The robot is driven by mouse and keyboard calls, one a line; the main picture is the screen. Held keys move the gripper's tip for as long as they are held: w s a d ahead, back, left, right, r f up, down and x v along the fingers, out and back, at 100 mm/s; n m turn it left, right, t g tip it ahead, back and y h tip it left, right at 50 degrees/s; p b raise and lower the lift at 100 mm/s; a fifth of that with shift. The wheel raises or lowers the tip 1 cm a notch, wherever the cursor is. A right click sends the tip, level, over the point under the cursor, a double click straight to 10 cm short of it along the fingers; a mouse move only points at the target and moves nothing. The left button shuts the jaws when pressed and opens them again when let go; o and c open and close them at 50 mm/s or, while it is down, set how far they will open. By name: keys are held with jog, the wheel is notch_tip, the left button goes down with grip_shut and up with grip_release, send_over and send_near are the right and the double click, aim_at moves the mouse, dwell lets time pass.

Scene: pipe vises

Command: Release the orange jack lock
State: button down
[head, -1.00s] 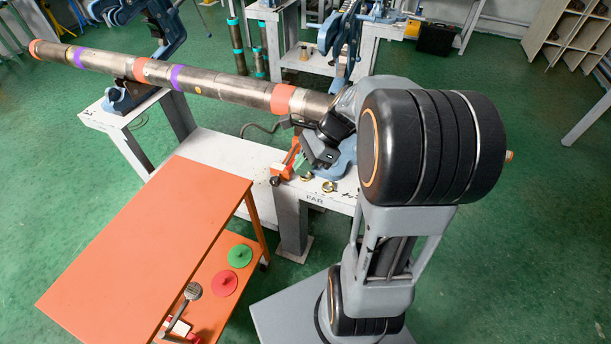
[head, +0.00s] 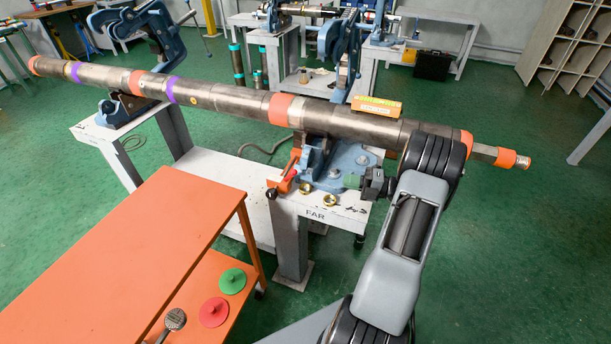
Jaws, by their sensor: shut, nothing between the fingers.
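The orange jack lock (head: 285,181) is a small orange lever-like part at the left side of the blue vise base (head: 318,160), on the white stand marked FAR. A dark round knob (head: 272,193) sits at its lower end. The gripper is shut and empty. My arm reaches it from the lower right. The fine detail of the lock is too small to tell.
A long steel pipe (head: 230,97) with orange and purple bands lies across two vise stands. An orange-yellow block (head: 375,107) sits on it. Brass rings (head: 330,199) lie on the stand's front edge. An orange table (head: 130,240) stands at front left, with green and red discs on its lower shelf.

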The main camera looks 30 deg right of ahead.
jog(key=shift+w+a, duration=0.1)
jog(key=shift+a, duration=0.05)
send_near(290, 175)
jog(key=w+a, duration=0.1)
jog(key=w+a+r, duration=0.1)
jog(key=w+a, duration=0.1)
jog(key=a, duration=0.1)
jog(key=shift+w+r+b, duration=0.1)
jog(key=shift+r+b, duration=0.15)
jog(key=shift+b, duration=0.15)
dwell(0.3)
